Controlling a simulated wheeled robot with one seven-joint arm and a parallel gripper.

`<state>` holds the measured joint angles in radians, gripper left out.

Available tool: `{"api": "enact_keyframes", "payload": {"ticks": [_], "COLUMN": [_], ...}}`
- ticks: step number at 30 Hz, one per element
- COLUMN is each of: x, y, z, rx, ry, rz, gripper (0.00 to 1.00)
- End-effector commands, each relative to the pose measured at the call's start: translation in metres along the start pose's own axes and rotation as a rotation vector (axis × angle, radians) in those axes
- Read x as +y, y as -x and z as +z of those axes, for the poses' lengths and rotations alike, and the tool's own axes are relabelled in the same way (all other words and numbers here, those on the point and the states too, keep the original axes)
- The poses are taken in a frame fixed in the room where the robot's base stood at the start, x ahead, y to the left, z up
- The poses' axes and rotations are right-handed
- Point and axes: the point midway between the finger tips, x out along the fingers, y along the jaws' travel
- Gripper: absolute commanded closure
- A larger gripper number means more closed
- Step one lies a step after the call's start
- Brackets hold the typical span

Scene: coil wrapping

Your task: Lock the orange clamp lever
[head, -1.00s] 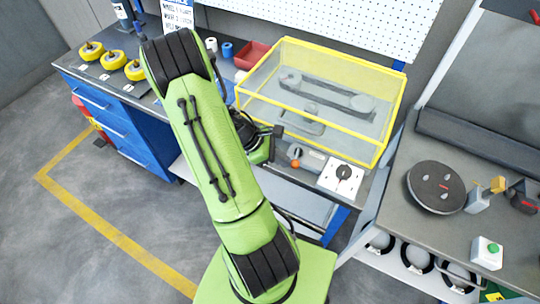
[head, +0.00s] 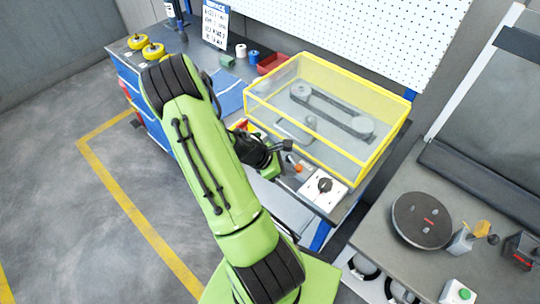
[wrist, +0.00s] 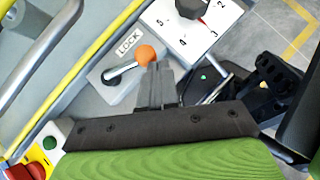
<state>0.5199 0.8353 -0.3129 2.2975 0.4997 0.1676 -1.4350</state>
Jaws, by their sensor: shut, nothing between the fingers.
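The orange clamp lever (wrist: 146,54) shows in the wrist view as an orange ball on a short metal arm. It sits on a light plate (wrist: 100,89) marked LOCK, and its arm runs from a pivot at left to the ball at right. The label is beside the arm. In the head view the ball (head: 299,168) is small, at the front of the bench. My gripper (wrist: 156,70) is shut and empty, its fingertips right beside the ball; I cannot tell whether they touch. It also shows in the head view (head: 287,146).
A white dial panel (wrist: 192,27) with a black knob is close to the lever. A yellow-framed clear guard (head: 325,115) stands behind it over a belt drive. A red button (wrist: 40,171) and green button (wrist: 50,142) are at the wrist view's lower left.

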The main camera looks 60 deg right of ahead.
Motion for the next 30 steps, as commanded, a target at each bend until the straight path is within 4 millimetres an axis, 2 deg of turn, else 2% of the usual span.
{"api": "enact_keyframes", "payload": {"ticks": [25, 30], "x": [-0.0008, -0.0010], "y": [-0.0039, 0.0053], "z": [0.0052, -0.0015], "rx": [-0.005, -0.004], "ry": [-0.003, 0.001], "rz": [-0.002, -0.001], "gripper": [1.00, 1.00]}}
